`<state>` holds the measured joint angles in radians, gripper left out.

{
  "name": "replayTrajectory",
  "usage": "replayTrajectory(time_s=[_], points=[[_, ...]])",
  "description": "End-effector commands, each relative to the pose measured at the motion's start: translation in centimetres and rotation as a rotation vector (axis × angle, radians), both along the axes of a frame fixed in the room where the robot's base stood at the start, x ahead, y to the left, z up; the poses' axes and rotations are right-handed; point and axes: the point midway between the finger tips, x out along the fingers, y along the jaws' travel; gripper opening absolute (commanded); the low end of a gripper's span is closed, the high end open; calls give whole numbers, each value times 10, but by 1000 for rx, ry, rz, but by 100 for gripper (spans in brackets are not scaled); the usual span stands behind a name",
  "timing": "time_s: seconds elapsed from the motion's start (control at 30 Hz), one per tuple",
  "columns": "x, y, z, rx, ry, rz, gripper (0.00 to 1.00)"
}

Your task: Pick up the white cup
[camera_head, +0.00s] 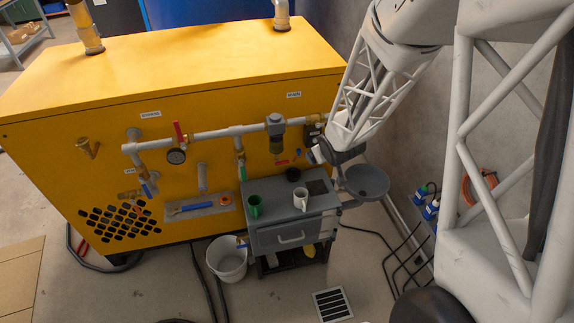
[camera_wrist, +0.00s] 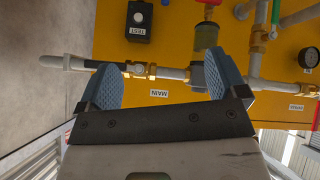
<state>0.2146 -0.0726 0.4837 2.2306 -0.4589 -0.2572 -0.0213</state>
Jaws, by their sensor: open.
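The white cup (camera_head: 300,201) stands upright on the top of a small grey cabinet (camera_head: 283,237) in the head view. A green cup (camera_head: 255,206) stands to its left, and a small black cup (camera_head: 293,174) stands behind it. My gripper (camera_head: 314,156) is above and behind the white cup, close to the yellow machine's front, and apart from the cup. In the wrist view my gripper (camera_wrist: 156,72) shows two blue pads spread wide with nothing between them. The wrist view faces the machine's pipes, and no cup shows there.
The yellow machine (camera_head: 60,150) with protruding pipes, a red-handled valve and a gauge (camera_head: 176,156) stands behind the cabinet. A dark round dish (camera_head: 366,182) is right of the cabinet. A white bucket (camera_head: 227,260) stands on the floor to its left. Black cables lie at right.

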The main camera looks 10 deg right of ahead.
Motion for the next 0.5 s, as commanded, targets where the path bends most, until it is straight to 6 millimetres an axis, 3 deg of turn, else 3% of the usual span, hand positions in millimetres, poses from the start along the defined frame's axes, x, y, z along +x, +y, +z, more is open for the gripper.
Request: replayTrajectory(time_s=[0.03,0.23,0.5], points=[[4,-3,-15,6,-9,14,91],[20,-8,-63,35,-71,78,91],[27,-10,-129,100,-155,159,91]])
